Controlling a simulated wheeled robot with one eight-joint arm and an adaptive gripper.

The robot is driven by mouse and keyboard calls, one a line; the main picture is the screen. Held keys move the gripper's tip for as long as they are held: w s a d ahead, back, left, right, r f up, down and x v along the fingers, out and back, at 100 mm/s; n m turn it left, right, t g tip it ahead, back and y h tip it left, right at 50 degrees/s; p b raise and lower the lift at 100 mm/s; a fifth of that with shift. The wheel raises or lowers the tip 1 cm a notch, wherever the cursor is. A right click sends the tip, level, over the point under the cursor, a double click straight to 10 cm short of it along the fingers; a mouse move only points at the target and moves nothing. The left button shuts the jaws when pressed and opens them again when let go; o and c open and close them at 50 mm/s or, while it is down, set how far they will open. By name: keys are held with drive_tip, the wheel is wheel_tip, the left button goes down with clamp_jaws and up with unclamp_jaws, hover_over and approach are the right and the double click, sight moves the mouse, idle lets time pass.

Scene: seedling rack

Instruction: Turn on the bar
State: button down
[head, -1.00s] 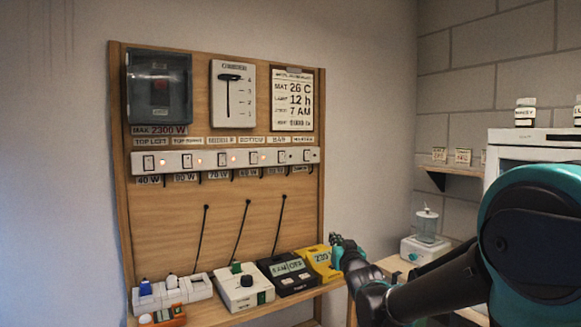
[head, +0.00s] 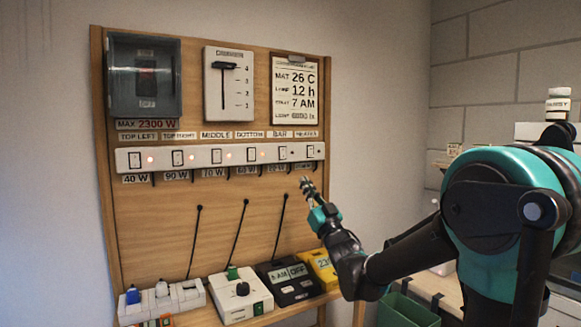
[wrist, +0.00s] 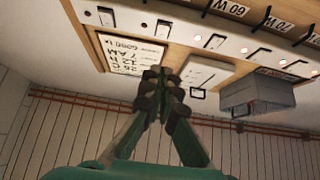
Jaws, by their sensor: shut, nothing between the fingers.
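The BAR switch (head: 282,153) is a small rocker on the white switch strip (head: 201,159), under the label BAR (head: 279,134). Its indicator looks dark, while several lamps to its left glow orange. My gripper (head: 307,185) is shut and empty, below the right end of the strip and apart from it in the head view. In the wrist view, the picture is upside down and the shut fingertips (wrist: 160,76) show in front of the board. The strip (wrist: 230,42) runs across the top there, with the two unlit end switches at its left.
Above the strip are a grey breaker box (head: 145,77), a slider panel (head: 228,84) and a notice (head: 294,90). Several devices, including a black timer (head: 288,281) and a yellow unit (head: 320,268), stand on the shelf below. A green bin (head: 407,312) is at lower right.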

sight(283, 154)
drive_tip(key=shift+w+a+f+x, duration=0.15)
drive_tip(key=shift+w+f+x, duration=0.2)
drive_tip(key=shift+x, duration=1.8)
drive_tip(key=shift+w+a+f+x, duration=0.15)
drive_tip(key=shift+f+x, duration=0.25)
drive_tip(key=shift+x, duration=1.7)
drive_tip(key=shift+w+a+f+x, duration=0.25)
drive_tip(key=shift+f+x, duration=0.15)
drive_tip(key=shift+x, duration=1.75)
drive_tip(key=shift+d, duration=0.1)
